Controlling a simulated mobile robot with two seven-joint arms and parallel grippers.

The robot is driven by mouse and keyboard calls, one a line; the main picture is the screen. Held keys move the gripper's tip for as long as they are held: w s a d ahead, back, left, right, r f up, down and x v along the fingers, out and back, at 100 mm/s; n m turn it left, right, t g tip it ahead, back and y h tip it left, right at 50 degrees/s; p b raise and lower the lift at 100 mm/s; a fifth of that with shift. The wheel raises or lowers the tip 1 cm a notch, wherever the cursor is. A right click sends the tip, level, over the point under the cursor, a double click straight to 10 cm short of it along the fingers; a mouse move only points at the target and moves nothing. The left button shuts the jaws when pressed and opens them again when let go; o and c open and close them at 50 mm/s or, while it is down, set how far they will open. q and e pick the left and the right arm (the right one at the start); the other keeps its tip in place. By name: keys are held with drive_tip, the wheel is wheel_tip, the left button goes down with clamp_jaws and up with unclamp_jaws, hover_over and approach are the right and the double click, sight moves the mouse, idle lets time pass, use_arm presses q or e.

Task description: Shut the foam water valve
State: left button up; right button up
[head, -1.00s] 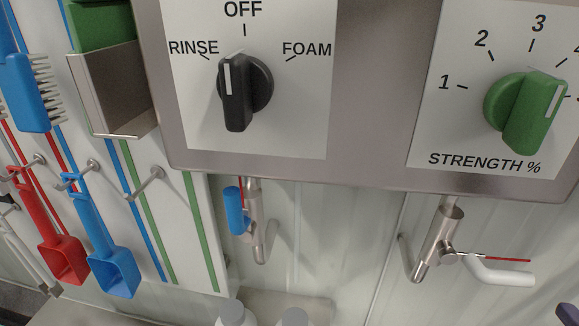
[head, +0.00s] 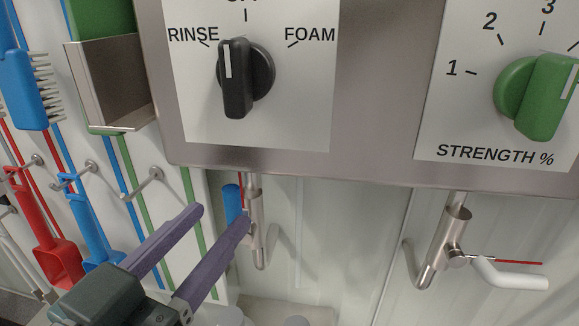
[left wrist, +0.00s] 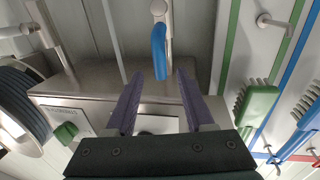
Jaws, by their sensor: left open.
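A valve with a blue lever (head: 231,203) hangs under the left part of the steel panel box; the lever stands upright beside its steel pipe (head: 256,205). A second valve under the right part has a white lever (head: 510,274) pointing right. No label shows which is the foam water valve. My left gripper (head: 223,213) is open and empty, its purple fingers just below and in front of the blue lever, one overlapping its lower part. In the left wrist view the blue lever (left wrist: 159,50) lines up with the gap between the fingertips; contact cannot be told. My right gripper is out of view.
Left hang a blue brush (head: 22,92), red scoop (head: 52,255) and blue scoop (head: 90,230) near a steel holder (head: 112,85). The wall between the valves is clear.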

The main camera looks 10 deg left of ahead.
sight(247, 186)
use_arm(q)
drive_tip(key=x, duration=0.8)
drive_tip(key=shift+w+b, duration=0.1)
drive_tip(key=shift+b, duration=0.2)
clamp_jaws()
idle(1.0)
